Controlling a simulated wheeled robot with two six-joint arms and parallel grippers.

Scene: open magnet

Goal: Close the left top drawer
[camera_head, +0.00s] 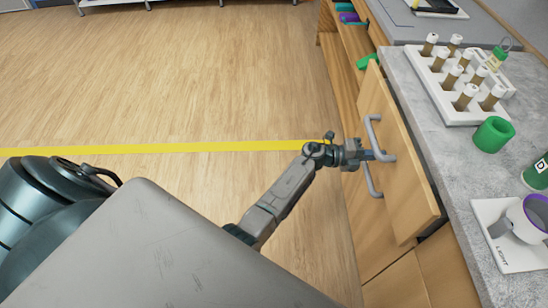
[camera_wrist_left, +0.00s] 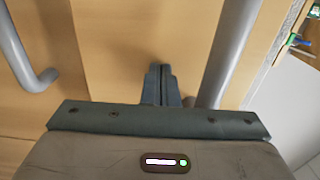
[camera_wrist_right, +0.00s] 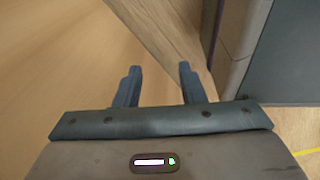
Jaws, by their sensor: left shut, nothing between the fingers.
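The wooden top drawer (camera_head: 396,150) stands partly open, its front out from the cabinet under the counter, with a dark gap at its near end. Its grey bar handle (camera_head: 374,132) also shows at the right of the left wrist view (camera_wrist_left: 230,45). My left gripper (camera_head: 380,156) is shut and empty at the drawer front, close beside this handle; I cannot tell whether it touches. Its closed fingers (camera_wrist_left: 160,84) point at the wood in the left wrist view. My right gripper (camera_wrist_right: 157,84) is open and empty, seen only in the right wrist view.
The grey counter (camera_head: 447,157) holds a tube rack (camera_head: 440,92), a green cylinder (camera_head: 493,134) and a white device (camera_head: 512,235). The wooden floor (camera_head: 200,80) at the left is clear, crossed by a yellow line.

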